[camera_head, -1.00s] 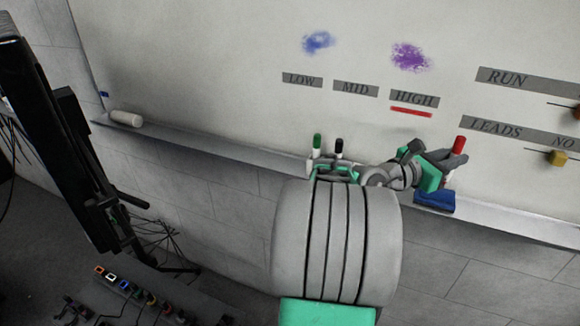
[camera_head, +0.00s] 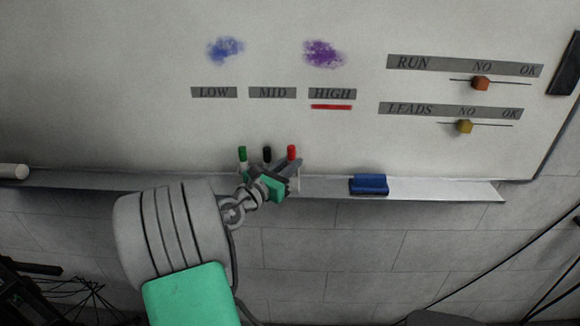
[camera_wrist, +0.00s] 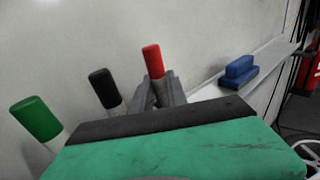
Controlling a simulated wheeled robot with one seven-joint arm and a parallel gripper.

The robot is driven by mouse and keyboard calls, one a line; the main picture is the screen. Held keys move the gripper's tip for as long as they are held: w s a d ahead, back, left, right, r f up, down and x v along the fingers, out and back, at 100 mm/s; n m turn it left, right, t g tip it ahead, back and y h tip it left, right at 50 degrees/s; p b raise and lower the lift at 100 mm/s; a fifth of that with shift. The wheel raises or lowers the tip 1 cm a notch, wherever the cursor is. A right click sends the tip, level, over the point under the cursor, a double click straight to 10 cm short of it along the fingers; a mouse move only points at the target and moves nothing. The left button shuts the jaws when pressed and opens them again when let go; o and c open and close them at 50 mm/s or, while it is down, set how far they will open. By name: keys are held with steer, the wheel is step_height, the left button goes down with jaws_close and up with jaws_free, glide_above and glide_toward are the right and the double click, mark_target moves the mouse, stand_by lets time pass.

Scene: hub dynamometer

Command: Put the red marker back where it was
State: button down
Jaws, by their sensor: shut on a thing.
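The red marker (camera_head: 291,153) stands upright, cap up, at the whiteboard's ledge, to the right of the black marker (camera_head: 267,154) and the green marker (camera_head: 243,154). My gripper (camera_head: 292,168) is shut on the red marker below its cap. In the wrist view the red cap (camera_wrist: 152,61) shows above my gripper's fingers (camera_wrist: 161,92). The black marker (camera_wrist: 104,88) and green marker (camera_wrist: 36,118) stand to its left there. The red marker's lower end is hidden, so I cannot tell whether it rests in the holder.
The ledge (camera_head: 330,186) runs along the board's bottom. A blue eraser (camera_head: 369,184) lies on it to the right, with clear ledge between. A red line (camera_head: 331,107) is under HIGH. Two sliders (camera_head: 481,83) are at upper right.

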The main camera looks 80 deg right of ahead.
steer(key=shift+f, duration=0.4)
steer(key=c, duration=1.3)
jaws_free()
